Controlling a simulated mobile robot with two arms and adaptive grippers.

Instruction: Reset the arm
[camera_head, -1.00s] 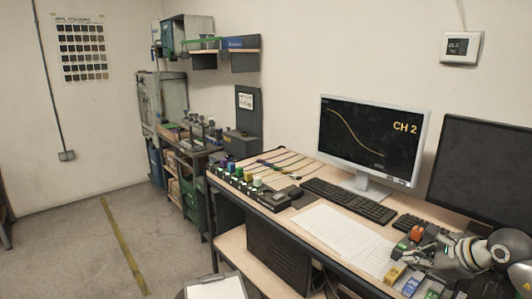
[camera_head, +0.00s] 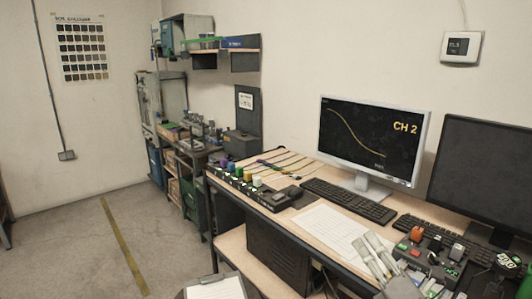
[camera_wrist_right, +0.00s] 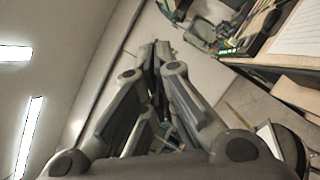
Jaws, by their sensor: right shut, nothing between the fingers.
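My right gripper (camera_head: 370,242) shows at the lower right of the head view, over the front part of the desk beside the white sheets. Its pale fingers point up and slightly left, close together. In the right wrist view my right gripper (camera_wrist_right: 155,52) is shut, its fingers meeting with nothing seen between them. My right arm comes in from the bottom edge of the head view; most of it is out of frame. My left gripper is not in view.
The desk holds white paper sheets (camera_head: 327,228), a black keyboard (camera_head: 348,201), a lit monitor (camera_head: 370,140), a row of coloured knobs (camera_head: 240,178) and a box with coloured buttons (camera_head: 432,248). A dark monitor (camera_head: 485,170) stands right. The floor at left is clear.

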